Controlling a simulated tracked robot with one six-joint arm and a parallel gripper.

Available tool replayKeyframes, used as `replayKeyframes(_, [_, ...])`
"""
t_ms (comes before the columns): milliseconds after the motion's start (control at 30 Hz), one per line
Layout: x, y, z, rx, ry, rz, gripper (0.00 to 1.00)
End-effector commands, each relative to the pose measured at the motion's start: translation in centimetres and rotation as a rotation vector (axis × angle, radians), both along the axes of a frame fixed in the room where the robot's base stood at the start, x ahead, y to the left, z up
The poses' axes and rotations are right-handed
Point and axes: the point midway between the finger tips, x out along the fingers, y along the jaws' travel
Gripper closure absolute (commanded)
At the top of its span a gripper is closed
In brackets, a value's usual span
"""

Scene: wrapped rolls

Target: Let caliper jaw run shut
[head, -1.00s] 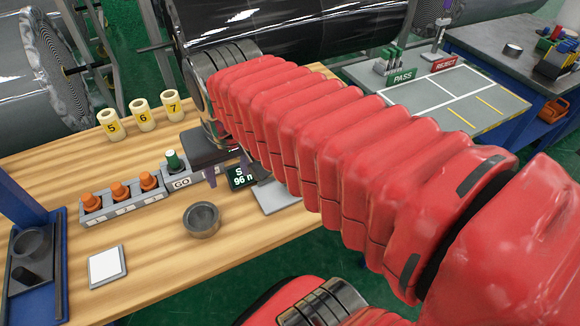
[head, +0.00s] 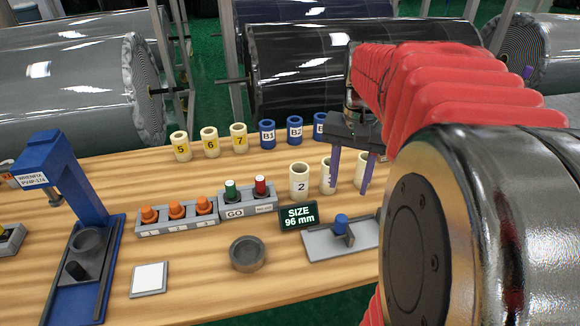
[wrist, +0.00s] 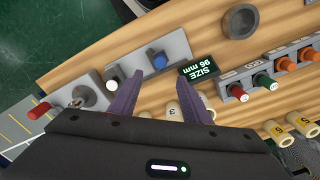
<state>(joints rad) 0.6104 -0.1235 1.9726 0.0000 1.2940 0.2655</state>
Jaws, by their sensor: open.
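The caliper (head: 315,247) is a light grey plate with an upright jaw and a blue knob (head: 341,224), on the bench right of the round grey cup. A dark display (head: 299,217) beside it reads SIZE 96 mm. In the wrist view the blue knob (wrist: 159,60) stands on the plate ahead of my fingers. My gripper (head: 350,186) is open and empty, pointing down above the bench behind the knob. In the wrist view its purple fingers (wrist: 161,82) are wide apart, with a cream roll marked 3 (wrist: 173,109) seen between them. The plate's right end is hidden by my arm in the head view.
Cream rolls, such as roll 2 (head: 299,180), and blue rolls (head: 267,133) stand behind. Left are the GO block (head: 247,205), orange pegs (head: 175,210), the grey cup (head: 247,254) and a blue press (head: 62,170). Bare wood lies at front centre.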

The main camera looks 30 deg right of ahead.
Motion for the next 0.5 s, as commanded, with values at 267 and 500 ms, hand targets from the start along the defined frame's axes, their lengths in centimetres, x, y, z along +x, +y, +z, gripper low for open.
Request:
replayKeyframes(267, [0.0,0.0,-0.7,0.000,0.000,0.001,0.57])
replayKeyframes(500, [-0.1,0.0,-3.7,0.001,0.002,0.001,0.57])
